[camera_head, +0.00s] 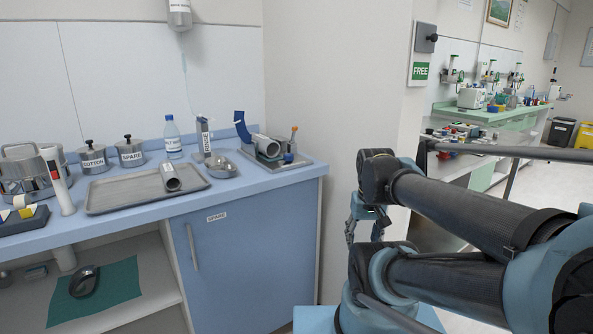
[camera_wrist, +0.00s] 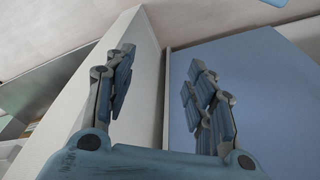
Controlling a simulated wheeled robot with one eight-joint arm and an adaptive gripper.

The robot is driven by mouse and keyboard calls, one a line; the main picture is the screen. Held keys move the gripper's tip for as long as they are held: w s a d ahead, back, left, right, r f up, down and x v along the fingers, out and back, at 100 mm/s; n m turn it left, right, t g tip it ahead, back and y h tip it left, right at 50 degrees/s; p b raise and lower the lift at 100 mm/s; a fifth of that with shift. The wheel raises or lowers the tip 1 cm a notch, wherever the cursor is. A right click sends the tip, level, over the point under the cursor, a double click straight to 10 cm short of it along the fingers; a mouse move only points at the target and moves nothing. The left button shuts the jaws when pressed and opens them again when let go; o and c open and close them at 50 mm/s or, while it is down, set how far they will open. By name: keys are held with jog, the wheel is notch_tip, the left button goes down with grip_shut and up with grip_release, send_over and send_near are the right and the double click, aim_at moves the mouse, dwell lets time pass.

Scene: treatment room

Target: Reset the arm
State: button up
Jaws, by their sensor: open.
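My arm is folded at the right of the head view. My gripper (camera_head: 363,228) hangs fingers down beside the end of the counter, in front of the pale wall. In the wrist view my gripper (camera_wrist: 160,95) shows both fingers spread wide with nothing between them. Beyond the fingers are a white wall panel and the blue cabinet (camera_wrist: 262,80). The gripper is partly hidden by my own arm links in the head view.
The blue counter (camera_head: 265,186) holds a metal tray (camera_head: 105,198) with a metal cylinder (camera_head: 170,177), a bottle (camera_head: 172,138), lidded pots (camera_head: 131,152) and a fixture (camera_head: 268,148). A green cloth (camera_head: 118,283) lies on the shelf below. Another workbench (camera_head: 500,116) stands far right.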

jog(key=shift+s+d+f, duration=0.1)
jog(key=shift+s+f, duration=0.45)
jog(key=shift+f, duration=0.2)
jog(key=shift+w+f, duration=0.2)
jog(key=shift+w, duration=0.25)
